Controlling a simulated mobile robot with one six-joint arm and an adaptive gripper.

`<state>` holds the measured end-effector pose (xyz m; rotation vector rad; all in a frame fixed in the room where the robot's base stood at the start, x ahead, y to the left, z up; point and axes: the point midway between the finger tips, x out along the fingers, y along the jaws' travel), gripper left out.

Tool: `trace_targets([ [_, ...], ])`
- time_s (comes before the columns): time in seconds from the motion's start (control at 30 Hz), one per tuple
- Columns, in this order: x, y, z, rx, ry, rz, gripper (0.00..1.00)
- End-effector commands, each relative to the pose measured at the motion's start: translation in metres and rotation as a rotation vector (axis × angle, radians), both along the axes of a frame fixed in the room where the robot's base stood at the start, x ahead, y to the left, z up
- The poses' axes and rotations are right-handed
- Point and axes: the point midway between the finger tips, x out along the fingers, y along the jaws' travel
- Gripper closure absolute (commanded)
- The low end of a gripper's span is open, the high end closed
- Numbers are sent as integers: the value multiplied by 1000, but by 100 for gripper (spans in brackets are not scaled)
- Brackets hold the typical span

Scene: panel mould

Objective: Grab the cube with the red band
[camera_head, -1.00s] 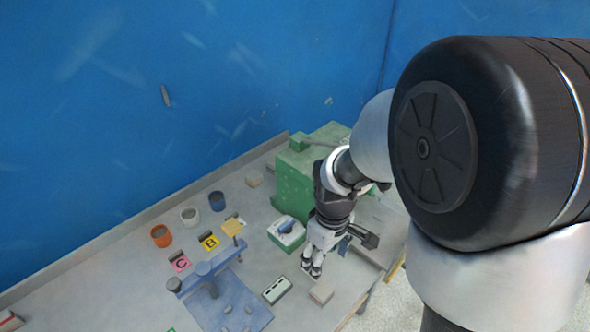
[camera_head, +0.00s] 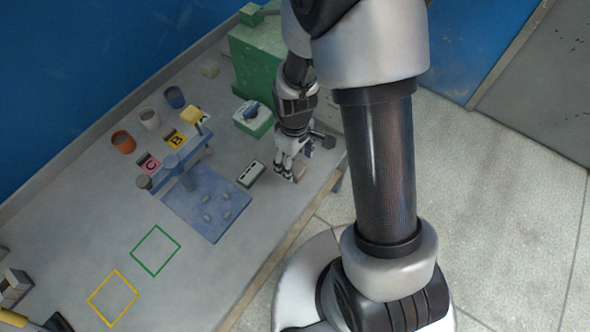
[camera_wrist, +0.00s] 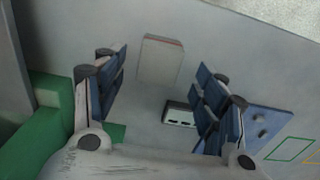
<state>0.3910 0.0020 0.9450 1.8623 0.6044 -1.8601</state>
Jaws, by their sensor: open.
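A pale grey-beige block (camera_wrist: 160,60) lies on the table between and just beyond my open fingers in the wrist view. A faint reddish line shows along its top edge, but a full red band cannot be made out. In the head view my gripper (camera_head: 285,169) points down near the table's right edge, and its fingers partly hide this block (camera_head: 299,172). In the wrist view my gripper (camera_wrist: 163,85) has its blue pads wide apart, with nothing between them touching.
A white slotted block (camera_head: 256,173) lies left of my gripper. A green-and-white box (camera_head: 253,118) and a green machine (camera_head: 258,60) stand behind. A blue plate (camera_head: 207,205) and cups (camera_head: 123,142) are further left. Green (camera_head: 155,250) and yellow outlines mark clear table.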

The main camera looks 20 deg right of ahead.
Motion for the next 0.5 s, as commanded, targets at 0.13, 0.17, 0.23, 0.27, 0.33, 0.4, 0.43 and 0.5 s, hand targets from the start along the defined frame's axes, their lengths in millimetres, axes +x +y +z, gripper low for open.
trace_targets([
  [0.13,-1,-1,-22,0,4,-1,35],
  [0.17,0,-1,-27,0,4,-1,35],
  [0.23,-1,-2,-38,0,5,0,35],
  [0.27,0,-2,-42,0,4,0,35],
  [0.33,0,-1,-48,0,2,0,35],
  [0.4,0,-1,-49,0,1,0,35],
  [0.43,0,-1,-48,0,0,0,35],
  [0.5,1,-1,-48,0,0,0,35],
])
